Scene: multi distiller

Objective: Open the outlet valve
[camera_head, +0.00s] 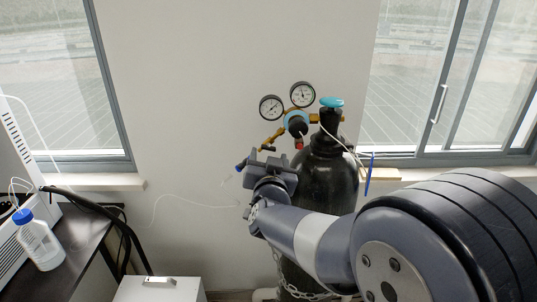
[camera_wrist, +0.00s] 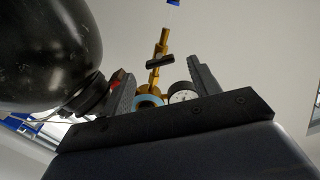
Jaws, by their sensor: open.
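The outlet valve is a small black bar handle (camera_head: 267,148) on the brass outlet pipe (camera_head: 273,138) of the gas regulator. In the wrist view the black handle (camera_wrist: 160,61) lies across the brass pipe (camera_wrist: 161,45), between and slightly beyond the fingertips. My gripper (camera_head: 272,162) is open and empty just below the outlet pipe. In the wrist view the gripper (camera_wrist: 160,72) has one finger on each side of the pipe. I see no clear contact with the handle. A blue fitting (camera_head: 242,164) ends the pipe, with a thin tube from it.
The black gas cylinder (camera_head: 332,180) stands right of my gripper, with a turquoise top knob (camera_head: 331,102). Two gauges (camera_head: 271,107) (camera_head: 302,94) sit above. A dark bench (camera_head: 70,250) with a blue-capped bottle (camera_head: 40,245) is at left. A chain (camera_head: 290,287) hangs low.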

